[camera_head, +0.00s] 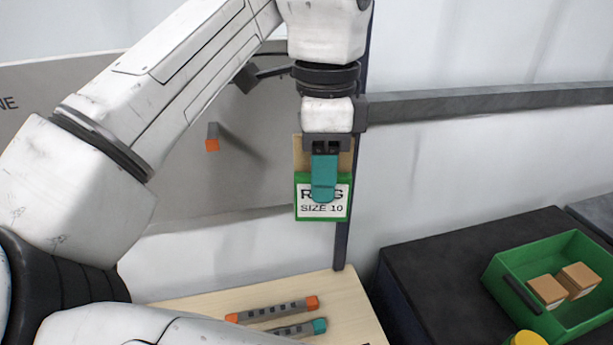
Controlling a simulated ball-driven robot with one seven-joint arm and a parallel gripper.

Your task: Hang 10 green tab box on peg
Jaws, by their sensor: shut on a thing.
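My gripper (324,190) has teal fingers and points down in the upper middle of the head view. It is shut on a green tab box (301,213), which hangs upright in the air with a white label reading "SIZE 10" and a tan upper part. The fingers cover the middle of the label. A grey peg with an orange tip (212,145) sticks out from the pale grey board (175,200) to the left of the box. A second, dark peg shows partly behind my arm near the top. The box is apart from the orange-tipped peg.
A wooden table (345,300) below holds an orange-ended bar (275,309) and a teal-ended bar (297,328). At right, a green bin (500,272) with small tan boxes (560,284) stands on a dark surface (430,265). A grey rail (480,101) runs behind, beside a dark post.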

